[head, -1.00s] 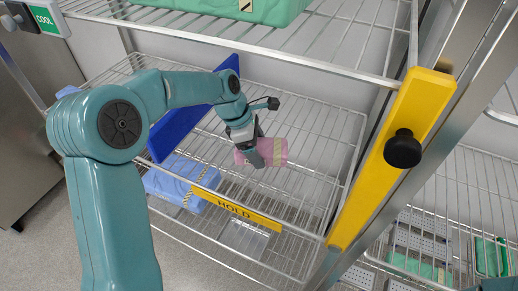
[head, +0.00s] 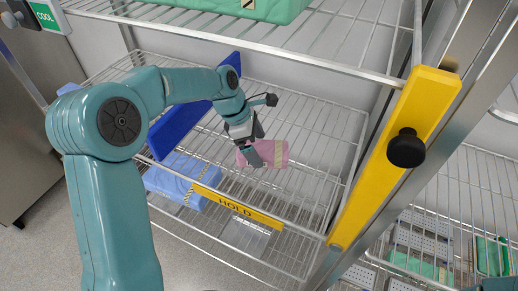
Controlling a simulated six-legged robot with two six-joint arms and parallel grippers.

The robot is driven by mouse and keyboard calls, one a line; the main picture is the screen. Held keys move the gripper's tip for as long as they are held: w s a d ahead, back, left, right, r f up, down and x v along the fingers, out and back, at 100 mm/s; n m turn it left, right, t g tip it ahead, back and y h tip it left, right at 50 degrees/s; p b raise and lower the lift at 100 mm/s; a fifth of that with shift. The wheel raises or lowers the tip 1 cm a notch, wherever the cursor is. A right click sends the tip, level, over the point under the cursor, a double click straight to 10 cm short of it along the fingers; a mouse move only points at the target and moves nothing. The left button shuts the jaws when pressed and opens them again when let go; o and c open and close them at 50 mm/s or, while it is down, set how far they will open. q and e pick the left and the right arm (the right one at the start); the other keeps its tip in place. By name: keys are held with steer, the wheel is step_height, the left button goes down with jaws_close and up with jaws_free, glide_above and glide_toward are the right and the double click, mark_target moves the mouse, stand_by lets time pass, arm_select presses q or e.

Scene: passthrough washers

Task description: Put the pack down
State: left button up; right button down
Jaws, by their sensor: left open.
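The pink pack (head: 274,153) with a pale striped band lies on the wire shelf (head: 300,120) behind the yellow HOLD label (head: 236,206). My left gripper (head: 252,158) is at the left end of the pack, pointing down, and is open. It covers part of the pack's left end; I cannot tell whether a finger still touches it. My right gripper is not in view.
A yellow post with a black knob (head: 405,150) rises at the right. An upper wire shelf holds a green pack (head: 240,8). Shelf space right of the pink pack is free.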

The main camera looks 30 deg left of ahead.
arm_select(q)
steer(key=v, duration=0.5)
steer(key=shift+r, duration=0.2)
steer(key=shift+s, duration=0.15)
